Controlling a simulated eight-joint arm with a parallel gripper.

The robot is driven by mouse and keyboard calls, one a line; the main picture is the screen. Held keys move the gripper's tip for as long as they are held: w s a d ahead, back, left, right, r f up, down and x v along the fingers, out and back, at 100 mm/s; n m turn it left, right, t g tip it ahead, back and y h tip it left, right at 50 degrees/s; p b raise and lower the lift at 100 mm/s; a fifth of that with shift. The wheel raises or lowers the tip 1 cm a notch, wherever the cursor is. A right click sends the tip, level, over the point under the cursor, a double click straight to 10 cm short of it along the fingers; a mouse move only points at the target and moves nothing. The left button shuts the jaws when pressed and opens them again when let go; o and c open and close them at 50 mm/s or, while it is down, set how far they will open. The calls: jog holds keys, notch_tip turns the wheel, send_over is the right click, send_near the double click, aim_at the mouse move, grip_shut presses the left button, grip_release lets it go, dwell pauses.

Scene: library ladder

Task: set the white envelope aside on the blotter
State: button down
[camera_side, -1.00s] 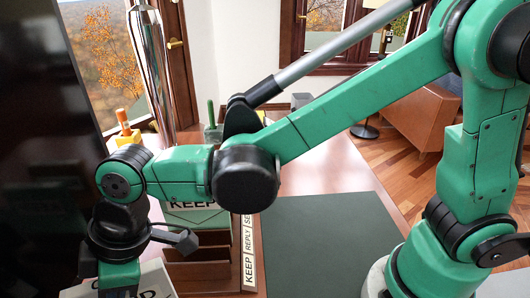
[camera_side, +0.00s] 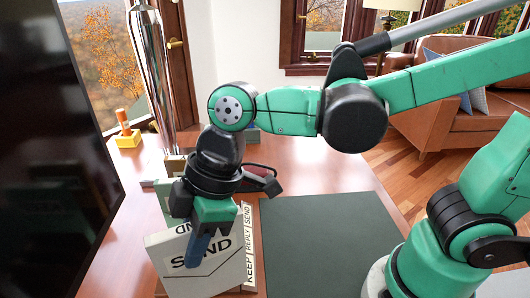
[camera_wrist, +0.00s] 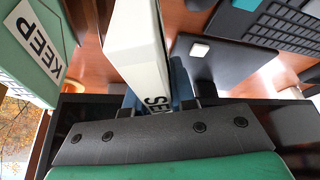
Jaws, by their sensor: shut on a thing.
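The white envelope (camera_side: 172,253), with SEND printed on its face, is in my gripper (camera_side: 205,240) and hangs tilted at the left of the desk. The blue jaws are shut on it. It also shows edge-on between the jaws in the wrist view (camera_wrist: 133,30). The dark green blotter (camera_side: 325,240) lies flat and bare to the right of the envelope, apart from it. The envelope's lower edge is near the letter rack, and I cannot tell whether they touch.
A label strip reading KEEP, REPLY, SEND (camera_side: 248,262) stands between the envelope and the blotter. A green piece marked KEEP (camera_wrist: 38,42) is close at left in the wrist view. A dark screen (camera_side: 50,160) fills the left. A keyboard (camera_wrist: 285,25) shows at upper right.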

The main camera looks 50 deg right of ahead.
jog(key=s+d, duration=0.4)
jog(key=d, duration=0.6)
jog(key=s+d, duration=0.4)
jog(key=d, duration=0.6)
notch_tip(320, 180, up, 16)
jog(key=d, duration=0.2)
notch_tip(320, 180, down, 20)
jog(key=shift+s+r, duration=0.25)
jog(key=shift+s, duration=0.1)
jog(key=shift+a, duration=0.1)
jog(key=shift+f, duration=0.15)
jog(key=c, duration=0.7)
grip_release()
